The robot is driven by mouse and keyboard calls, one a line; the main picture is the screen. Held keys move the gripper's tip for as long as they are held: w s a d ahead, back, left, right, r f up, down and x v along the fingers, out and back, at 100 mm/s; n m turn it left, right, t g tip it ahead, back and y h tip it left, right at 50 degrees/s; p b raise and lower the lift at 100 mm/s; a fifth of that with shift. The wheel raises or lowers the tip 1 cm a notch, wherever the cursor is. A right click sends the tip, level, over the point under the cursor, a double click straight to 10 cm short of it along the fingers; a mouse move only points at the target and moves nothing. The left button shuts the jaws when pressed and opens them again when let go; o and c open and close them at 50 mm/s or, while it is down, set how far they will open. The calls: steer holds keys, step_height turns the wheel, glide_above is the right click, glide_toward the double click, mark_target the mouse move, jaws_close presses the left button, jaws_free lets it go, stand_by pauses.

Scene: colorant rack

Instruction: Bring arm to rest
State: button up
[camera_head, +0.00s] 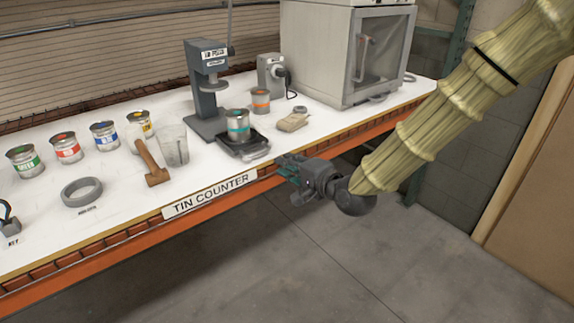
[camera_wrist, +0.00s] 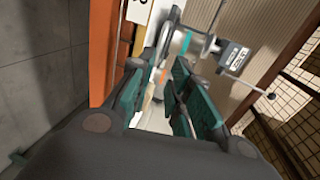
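My gripper (camera_head: 287,172) hangs just off the front edge of the counter, near the right end of the tin counter sign. In the wrist view my gripper (camera_wrist: 158,100) shows two green-padded fingers spread apart with nothing between them. My arm reaches in from the upper right in a tan sleeve. The white counter (camera_head: 335,128) lies behind the gripper.
Green, red, blue and yellow labelled tins stand at the left. A clear beaker (camera_head: 174,146), a mallet (camera_head: 153,166), a grey ring (camera_head: 82,192), an orange-banded tin (camera_head: 260,101) and a folded cloth (camera_head: 293,122) lie on the counter. A large cabinet (camera_head: 350,55) stands behind. The floor (camera_head: 300,265) in front is clear.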

steer(key=s+d+f+n+g+h+p, duration=0.1)
steer(key=s+d+f+n+g+h, duration=0.15)
steer(key=s+f, duration=0.55)
steer(key=s+d+f+n+g+h, duration=0.1)
steer(key=s+d+f+g, duration=0.15)
steer(key=f, duration=0.95)
steer(key=s+d+f+n+g+h+p, duration=0.15)
steer(key=s+d+f, duration=0.25)
steer(key=s+f, duration=0.4)
steer(key=s+d+f+n+g+h, duration=0.1)
steer(key=s+d+f+g, duration=0.1)
steer(key=s, duration=0.6)
steer(key=s+d+f+n+g+h+p, duration=0.1)
steer(key=s+d+f+n+g, duration=0.1)
steer(key=s+d+f, duration=0.3)
steer(key=s+d+f+n+g+h, duration=0.2)
steer(key=s+f, duration=0.4)
steer(key=s, duration=0.5)
steer(key=shift+s+d, duration=0.2)
steer(key=shift+d, duration=0.6)
